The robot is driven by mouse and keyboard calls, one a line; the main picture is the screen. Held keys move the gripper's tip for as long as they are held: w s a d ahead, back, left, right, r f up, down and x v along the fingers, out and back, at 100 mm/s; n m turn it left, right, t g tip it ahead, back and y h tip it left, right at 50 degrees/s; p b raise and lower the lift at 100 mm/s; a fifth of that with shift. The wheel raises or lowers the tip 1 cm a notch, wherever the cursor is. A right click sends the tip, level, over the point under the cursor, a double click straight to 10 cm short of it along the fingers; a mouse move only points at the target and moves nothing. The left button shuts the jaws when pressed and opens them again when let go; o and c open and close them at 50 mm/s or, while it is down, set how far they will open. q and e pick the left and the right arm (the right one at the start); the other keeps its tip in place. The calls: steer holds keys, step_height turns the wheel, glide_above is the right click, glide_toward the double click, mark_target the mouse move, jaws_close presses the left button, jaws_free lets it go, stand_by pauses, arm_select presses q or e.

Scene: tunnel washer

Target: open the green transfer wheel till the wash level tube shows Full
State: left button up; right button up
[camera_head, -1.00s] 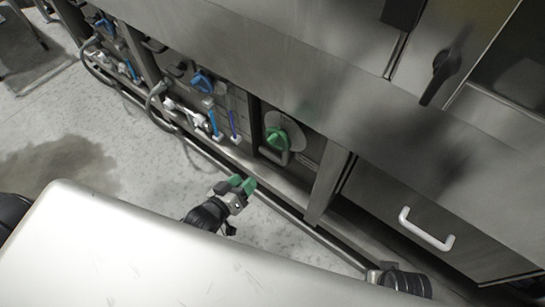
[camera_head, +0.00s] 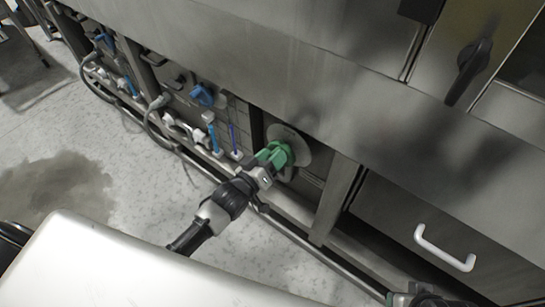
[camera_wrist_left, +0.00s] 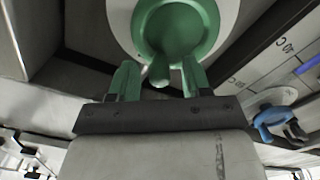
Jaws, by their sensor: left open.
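The green transfer wheel (camera_head: 289,150) sits on a pale round plate low on the machine front. In the left wrist view the green wheel (camera_wrist_left: 178,32) fills the top middle, with a short green knob pointing down from its rim. My left gripper (camera_head: 270,155) is at the wheel, its green fingers open. In the wrist view the left gripper (camera_wrist_left: 158,75) has one finger on each side of the knob, with gaps showing. Two blue upright tubes (camera_head: 232,136) stand left of the wheel; their marks are too small to read. Part of my right arm shows at the bottom edge; its jaws are unclear.
A blue wheel (camera_head: 203,95) and grey hoses (camera_head: 150,125) are farther left. A frame post (camera_head: 335,200) stands right of the green wheel, then a drawer with a white handle (camera_head: 444,248). The floor (camera_head: 130,170) in front is clear, with a dark wet patch.

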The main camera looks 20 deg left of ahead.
arm_select(q)
steer(key=shift+w+d, duration=0.1)
steer(key=shift+w, duration=0.1)
jaws_close()
stand_by(0.3)
